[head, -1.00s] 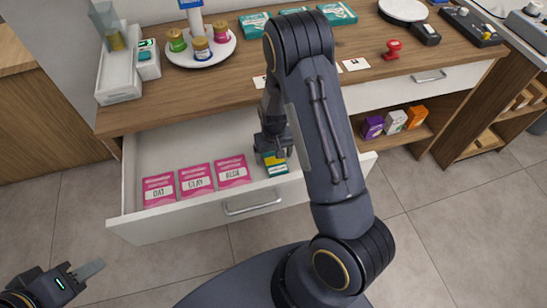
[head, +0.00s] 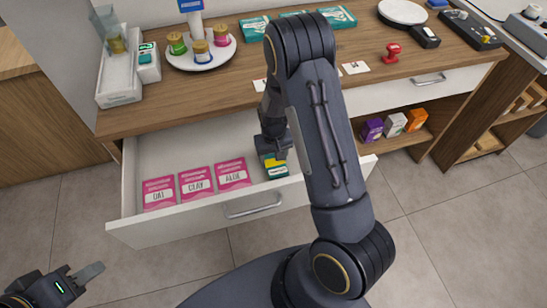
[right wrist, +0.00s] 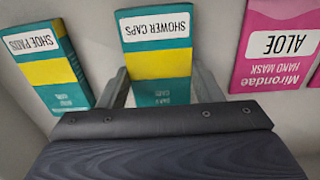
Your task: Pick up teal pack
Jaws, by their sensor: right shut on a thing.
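My right gripper (right wrist: 161,88) reaches down into the drawer and is shut on this pack, a finger on each side. A similar teal and yellow pack labelled "SHOE PADS" (right wrist: 45,65) is beside it at left in the right wrist view, apart from the fingers. My left gripper (head: 88,273) is at the lower left of the head view, away from the drawer; its finger opening is unclear.
Pink packs, including "ALOE" (head: 233,174), "CLAY" (head: 196,183) and "OAT" (head: 158,193), sit in the drawer (head: 150,230). My right forearm hides part of the drawer's right side.

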